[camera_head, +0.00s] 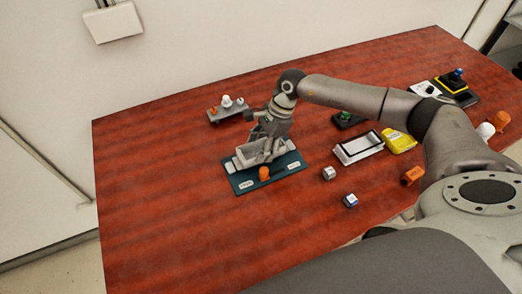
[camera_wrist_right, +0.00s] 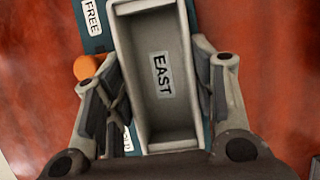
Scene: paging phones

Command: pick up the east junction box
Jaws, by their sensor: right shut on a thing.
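The east junction box (camera_wrist_right: 160,110) is a grey open-topped tray with a label reading EAST on its floor. It fills the middle of the right wrist view, and in the head view the box (camera_head: 248,157) shows under my right gripper. My right gripper (camera_head: 265,150) is shut on the box, with a finger at each long side in the right wrist view (camera_wrist_right: 160,95). The box is over a dark teal board (camera_head: 243,184) with white labels, one reading FREE. I cannot tell whether it touches the board. My left gripper is not in view.
An orange knob (camera_head: 264,173) stands on the board by the box. A grey strip with knobs (camera_head: 214,115) lies behind. To the right are a white-and-black tray (camera_head: 357,148), a yellow item (camera_head: 399,142) and small cubes (camera_head: 350,200). The table's left part (camera_head: 140,190) is clear.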

